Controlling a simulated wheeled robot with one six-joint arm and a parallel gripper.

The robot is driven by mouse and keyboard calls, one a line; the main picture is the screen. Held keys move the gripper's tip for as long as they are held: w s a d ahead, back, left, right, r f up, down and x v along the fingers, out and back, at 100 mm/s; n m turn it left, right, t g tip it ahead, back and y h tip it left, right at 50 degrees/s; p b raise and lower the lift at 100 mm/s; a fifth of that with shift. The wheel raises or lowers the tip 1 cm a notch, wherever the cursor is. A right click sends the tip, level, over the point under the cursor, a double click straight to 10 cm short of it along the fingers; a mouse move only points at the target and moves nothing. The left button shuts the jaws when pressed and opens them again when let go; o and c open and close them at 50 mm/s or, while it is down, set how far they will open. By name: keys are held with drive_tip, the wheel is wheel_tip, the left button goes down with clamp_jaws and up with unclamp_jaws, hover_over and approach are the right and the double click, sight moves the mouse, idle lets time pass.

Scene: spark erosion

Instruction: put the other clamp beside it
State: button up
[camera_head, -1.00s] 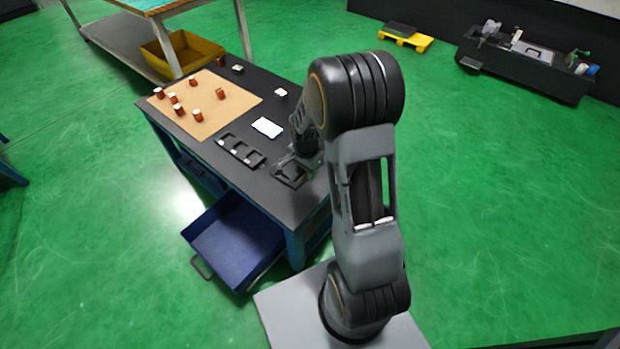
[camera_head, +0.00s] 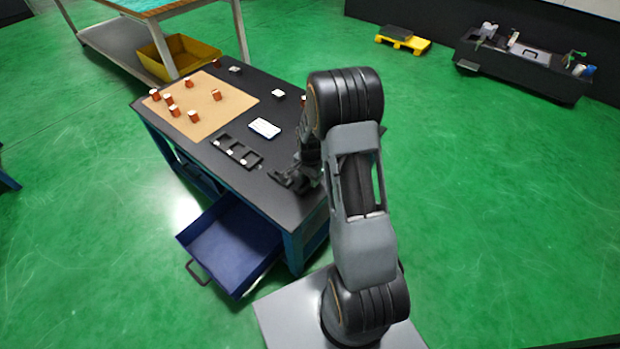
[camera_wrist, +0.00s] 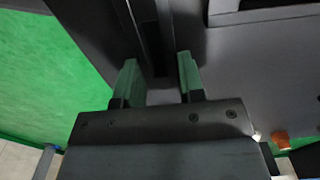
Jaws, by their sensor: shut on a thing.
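My gripper (camera_head: 285,178) is low over the near right part of the black bench top (camera_head: 285,206), next to the bench's near edge. In the wrist view its two fingers (camera_wrist: 158,78) stand apart, with a long dark piece (camera_wrist: 152,40) between them. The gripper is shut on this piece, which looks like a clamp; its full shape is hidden. Whether it touches the bench top cannot be told. I cannot make out a second clamp for certain.
A black tray (camera_head: 251,163) with small pale pieces lies left of my gripper, and a white card (camera_head: 265,128) behind it. A blue drawer (camera_head: 215,262) sticks out below the bench front.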

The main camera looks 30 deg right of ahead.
drive_tip(key=shift+f, duration=0.15)
drive_tip(key=o, duration=1.1)
wheel_tip(320, 180, up, 12)
drive_tip(key=p, duration=0.4)
drive_tip(key=s+a+r+n+t, duration=0.1)
drive_tip(key=s+a+r+n, duration=0.4)
drive_tip(key=s+r+n, duration=0.1)
drive_tip(key=s+a+r+n+t, duration=0.2)
drive_tip(key=s+a+r+n, duration=0.3)
drive_tip(key=s, duration=0.5)
wheel_tip(320, 180, up, 3)
drive_tip(key=shift+s+r+n, duration=0.2)
drive_tip(key=shift+s+n, duration=0.1)
drive_tip(key=shift+n, duration=0.8)
